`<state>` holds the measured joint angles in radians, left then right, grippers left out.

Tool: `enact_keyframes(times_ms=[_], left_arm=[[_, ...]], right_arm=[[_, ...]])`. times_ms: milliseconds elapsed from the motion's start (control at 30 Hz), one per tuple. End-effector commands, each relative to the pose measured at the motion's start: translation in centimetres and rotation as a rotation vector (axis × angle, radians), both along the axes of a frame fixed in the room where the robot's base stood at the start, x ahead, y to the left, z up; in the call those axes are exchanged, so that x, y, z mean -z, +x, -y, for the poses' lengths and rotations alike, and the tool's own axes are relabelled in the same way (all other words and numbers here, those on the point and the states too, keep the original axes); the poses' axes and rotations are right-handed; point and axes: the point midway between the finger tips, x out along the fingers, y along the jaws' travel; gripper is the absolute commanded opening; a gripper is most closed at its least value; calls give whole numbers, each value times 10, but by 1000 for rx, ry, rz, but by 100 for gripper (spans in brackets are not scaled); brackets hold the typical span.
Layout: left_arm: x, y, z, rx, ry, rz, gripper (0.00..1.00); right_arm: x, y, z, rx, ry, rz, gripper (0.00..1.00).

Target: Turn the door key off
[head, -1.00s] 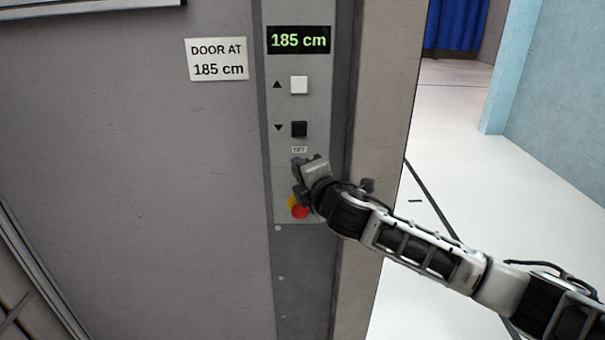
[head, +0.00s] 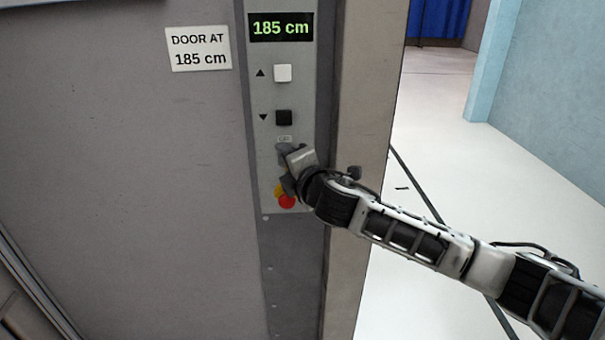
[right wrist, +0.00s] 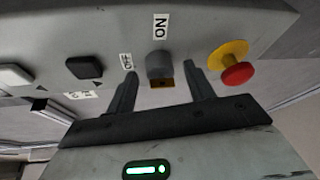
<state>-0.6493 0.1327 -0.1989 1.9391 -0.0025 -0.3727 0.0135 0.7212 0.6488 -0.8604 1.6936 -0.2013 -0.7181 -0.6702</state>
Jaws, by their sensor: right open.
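The door key switch (right wrist: 160,65) is a short grey cylinder with an orange-brown part on its gripper-facing side. It shows in the right wrist view, with an ON label (right wrist: 160,27) beyond it and an OFF label (right wrist: 126,61) to its left. My right gripper (right wrist: 160,70) is open, with one finger on each side of the key. I cannot tell whether the fingers touch it. In the head view, my right gripper (head: 287,165) is at the panel below the small OFF label (head: 284,139) and mostly hides the key. My left gripper is out of view.
A red emergency button (head: 287,201) on a yellow base sits just below the gripper. A black button (head: 284,117) and a white button (head: 283,73) are above. The display (head: 281,27) reads 185 cm. Open floor lies to the right.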

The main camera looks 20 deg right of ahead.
Motion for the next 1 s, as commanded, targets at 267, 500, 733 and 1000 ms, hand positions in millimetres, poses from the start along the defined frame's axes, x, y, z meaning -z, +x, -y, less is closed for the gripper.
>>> enact_keyframes(times_ms=[267,500,733,1000], left_arm=[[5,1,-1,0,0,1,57],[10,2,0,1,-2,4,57],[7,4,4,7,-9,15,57],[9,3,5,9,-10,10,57]], right_arm=[[-5,-51,6,-2,-3,-1,53],[-13,-108,11,-2,-2,-3,53],[-20,-143,15,0,-3,-3,53],[-23,-152,16,2,-2,-3,53]])
